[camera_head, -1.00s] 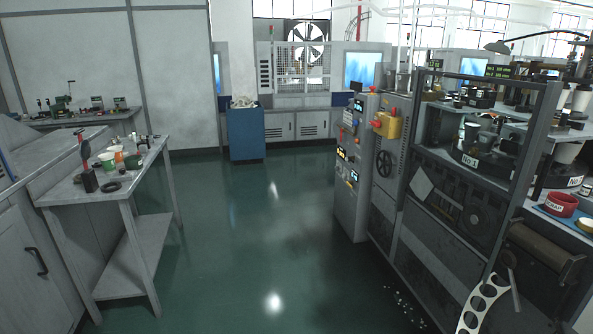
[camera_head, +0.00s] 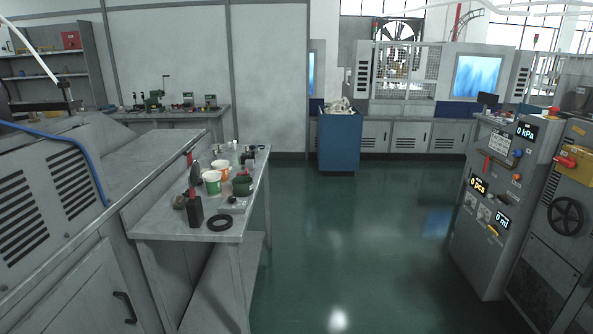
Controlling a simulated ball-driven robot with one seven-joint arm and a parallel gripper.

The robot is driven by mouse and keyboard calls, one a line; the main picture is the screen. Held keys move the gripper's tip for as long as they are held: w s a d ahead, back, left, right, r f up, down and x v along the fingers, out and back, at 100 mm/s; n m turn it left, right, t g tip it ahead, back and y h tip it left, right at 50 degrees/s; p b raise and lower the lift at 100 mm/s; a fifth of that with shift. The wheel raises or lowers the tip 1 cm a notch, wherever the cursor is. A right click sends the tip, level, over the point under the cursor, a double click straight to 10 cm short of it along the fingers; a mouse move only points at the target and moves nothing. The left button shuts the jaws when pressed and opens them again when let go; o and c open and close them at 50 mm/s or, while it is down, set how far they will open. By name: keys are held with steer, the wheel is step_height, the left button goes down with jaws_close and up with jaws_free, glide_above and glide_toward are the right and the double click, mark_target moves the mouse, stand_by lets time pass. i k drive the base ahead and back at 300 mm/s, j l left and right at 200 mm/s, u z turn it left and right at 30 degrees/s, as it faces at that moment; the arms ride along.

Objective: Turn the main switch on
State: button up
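A grey control cabinet (camera_head: 490,225) stands at the right, with lit displays reading 0 kPa, 0 pcs and what looks like 0 ml. Its sloping face carries small knobs, a red lever-like strip (camera_head: 487,165) and a yellow part (camera_head: 492,230). To its right, a yellow box (camera_head: 577,167) with a red handle (camera_head: 566,161) sits on the neighbouring machine, above a black handwheel (camera_head: 566,216). No readable label shows which of these is the main switch. My gripper is not in view.
A grey workbench (camera_head: 178,222) with cups, a black ring (camera_head: 220,223) and tools stands left of centre. A blue bin (camera_head: 340,143) stands ahead before a caged machine with a fan. The green floor (camera_head: 350,250) between bench and cabinet is clear.

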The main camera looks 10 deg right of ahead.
mark_target(568, 162)
steer(key=i+z, duration=0.25)
steer(key=i, duration=0.4)
steer(key=i+z, duration=0.3)
steer(key=i, duration=0.3)
steer(key=i+j+z, duration=0.25)
steer(key=i, duration=0.4)
